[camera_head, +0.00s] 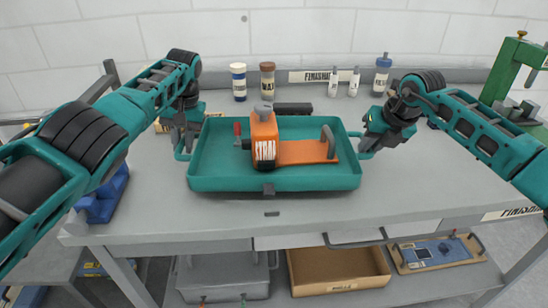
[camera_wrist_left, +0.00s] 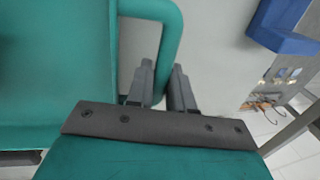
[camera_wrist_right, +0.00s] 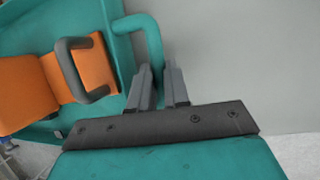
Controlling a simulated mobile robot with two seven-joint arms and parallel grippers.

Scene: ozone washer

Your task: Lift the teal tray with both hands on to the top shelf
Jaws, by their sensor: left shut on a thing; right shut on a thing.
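The teal tray (camera_head: 225,182) is in the middle of the head view, over the grey bench top. It holds an orange tool (camera_head: 305,152) with a dark handle and a labelled orange bottle-like part (camera_head: 264,140). My left gripper (camera_head: 183,150) is shut on the tray's left handle; the handle (camera_wrist_left: 170,40) runs between the fingers in the left wrist view. My right gripper (camera_head: 366,146) is shut on the right handle, which also shows in the right wrist view (camera_wrist_right: 150,40). Whether the tray touches the bench I cannot tell.
Several bottles, among them a brown-capped one (camera_head: 267,82) and a blue one (camera_head: 382,75), stand along the bench's back. A green machine (camera_head: 510,75) stands at the right. Below are a grey case (camera_head: 222,275), a cardboard box (camera_head: 338,272) and a board tray (camera_head: 438,252).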

